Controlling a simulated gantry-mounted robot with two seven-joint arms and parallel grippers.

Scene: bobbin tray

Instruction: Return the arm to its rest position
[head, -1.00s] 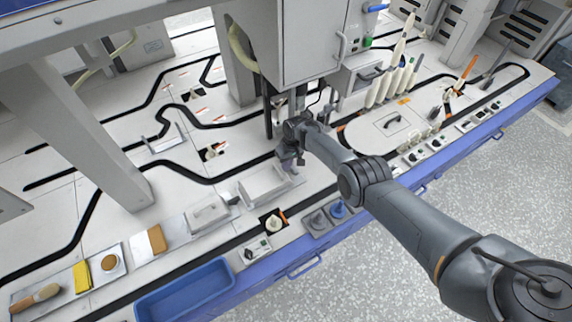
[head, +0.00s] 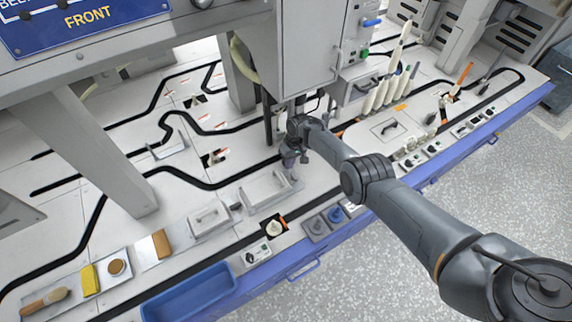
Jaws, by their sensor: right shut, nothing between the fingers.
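My right arm reaches in from the lower right across the front of the machine table. Its right gripper (head: 291,160) is small in the head view, above the table just behind a grey lidded box (head: 265,190). It is shut and holds nothing. Part of the gripper is hidden by the wrist. My left gripper does not show.
A grey cabinet (head: 308,50) hangs close behind the gripper. White bobbins (head: 380,92) stand to its right. A blue tray (head: 190,292), a brush (head: 45,301) and a yellow sponge (head: 90,279) lie at the front left.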

